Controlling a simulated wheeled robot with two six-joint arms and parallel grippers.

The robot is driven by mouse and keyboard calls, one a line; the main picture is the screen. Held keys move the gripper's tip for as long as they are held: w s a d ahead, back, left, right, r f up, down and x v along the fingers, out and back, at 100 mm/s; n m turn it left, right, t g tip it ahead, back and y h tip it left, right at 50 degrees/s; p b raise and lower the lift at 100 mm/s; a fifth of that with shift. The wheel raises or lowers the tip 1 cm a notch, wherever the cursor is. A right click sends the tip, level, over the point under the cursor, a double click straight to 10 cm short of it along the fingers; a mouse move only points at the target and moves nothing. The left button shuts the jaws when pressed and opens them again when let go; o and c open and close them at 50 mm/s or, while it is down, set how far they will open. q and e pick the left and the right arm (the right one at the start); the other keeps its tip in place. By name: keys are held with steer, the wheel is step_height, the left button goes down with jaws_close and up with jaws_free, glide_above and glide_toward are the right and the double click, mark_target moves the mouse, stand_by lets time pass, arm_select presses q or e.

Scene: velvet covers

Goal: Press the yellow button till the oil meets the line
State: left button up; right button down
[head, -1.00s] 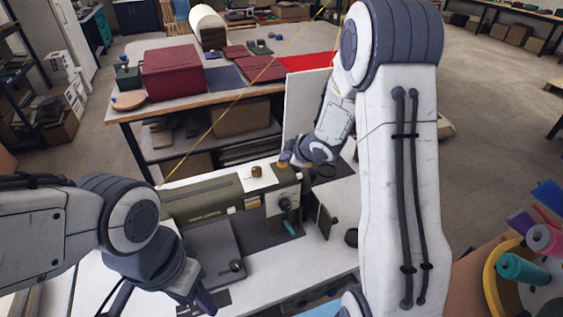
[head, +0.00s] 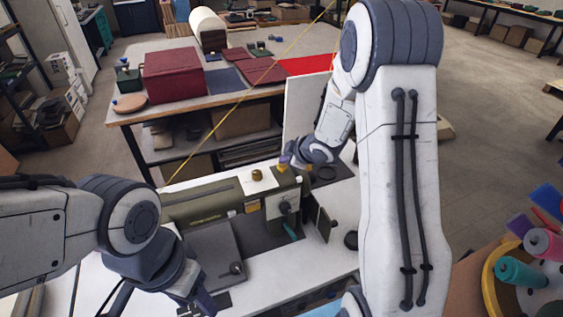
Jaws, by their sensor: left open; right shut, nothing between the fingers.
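An olive-green sewing machine (head: 205,206) stands on a white table. A brass-coloured knob (head: 257,174) stands on its white top plate. A small amber patch (head: 252,207) shows on its front; I cannot make out an oil level or line there. My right gripper (head: 284,161) is shut and empty, its tips at the top right end of the machine. A little yellow shows by the tips; the yellow button is mostly hidden there, and I cannot tell whether they touch it. My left gripper (head: 204,302) is open and empty over the table's front, partly cut off below.
A yellow thread (head: 230,107) runs diagonally above the machine. A white upright panel (head: 302,105) stands behind it. A rear table holds a dark red box (head: 174,75) and folded cloths. Thread spools (head: 521,272) sit in a yellow-rimmed holder at lower right.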

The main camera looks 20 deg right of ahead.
mark_target(284, 167)
steer(key=shift+r, duration=0.5)
steer(key=shift+p, duration=0.3)
step_height(284, 167, up, 5)
steer(key=p, duration=0.5)
steer(key=shift+r, duration=0.1)
steer(key=shift+a, duration=0.1)
steer(key=s+a+m+g+h+b, duration=0.1)
steer(key=s+a+m+g+b, duration=0.1)
steer(key=s+a+b, duration=0.45)
steer(key=s+a+m+g+b, duration=0.1)
steer(key=s+a+g, duration=0.2)
steer(key=s, duration=1.1)
steer(key=s+a+f+m+g+b, duration=0.1)
steer(key=s+a+g, duration=0.3)
steer(key=s+a, duration=0.4)
steer(key=s+b, duration=0.1)
steer(key=s, duration=0.6)
steer(key=shift+a+f, duration=0.2)
steer(key=shift+a, duration=0.2)
